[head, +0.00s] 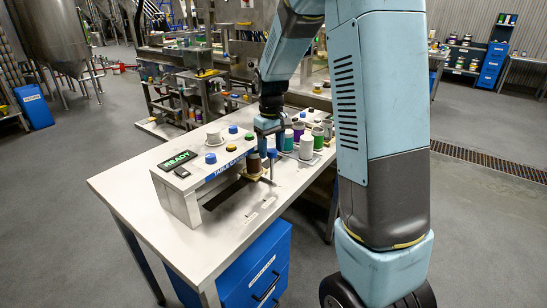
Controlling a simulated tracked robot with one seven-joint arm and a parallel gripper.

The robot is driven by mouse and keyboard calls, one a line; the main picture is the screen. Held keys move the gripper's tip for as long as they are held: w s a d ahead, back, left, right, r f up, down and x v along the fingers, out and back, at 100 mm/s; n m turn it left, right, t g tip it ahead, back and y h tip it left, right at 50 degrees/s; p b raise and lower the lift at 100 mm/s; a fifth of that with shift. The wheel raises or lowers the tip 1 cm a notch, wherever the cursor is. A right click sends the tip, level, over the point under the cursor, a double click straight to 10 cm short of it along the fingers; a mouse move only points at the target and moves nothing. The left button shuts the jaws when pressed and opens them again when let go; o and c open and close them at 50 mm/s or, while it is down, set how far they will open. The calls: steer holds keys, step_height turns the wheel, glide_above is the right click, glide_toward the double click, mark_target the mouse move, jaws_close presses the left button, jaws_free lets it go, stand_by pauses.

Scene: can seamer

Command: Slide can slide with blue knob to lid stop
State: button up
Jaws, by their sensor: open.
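The can seamer (180,200) is a pale metal bench unit at the table's left, with a green READY display and a blue "TABLE" label partly hidden. A brown can (253,163) stands on a light slide plate (254,175) at its front right. A blue knob (272,154) on a thin upright post stands just right of the brown can. I take this as the can slide's knob. My gripper (270,145) points down, open, over the knob. Its fingers are small here, and I cannot tell if they touch the knob. The lid stop cannot be made out.
Several cans stand right of my gripper, including a white can (306,147) and a green can (318,138). More blue knobs show on and behind the seamer, one at its top (211,158). The table's front (215,245) is clear. Blue drawers (255,270) stand beneath.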

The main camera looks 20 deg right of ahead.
steer(key=shift+f, duration=2)
jaws_close()
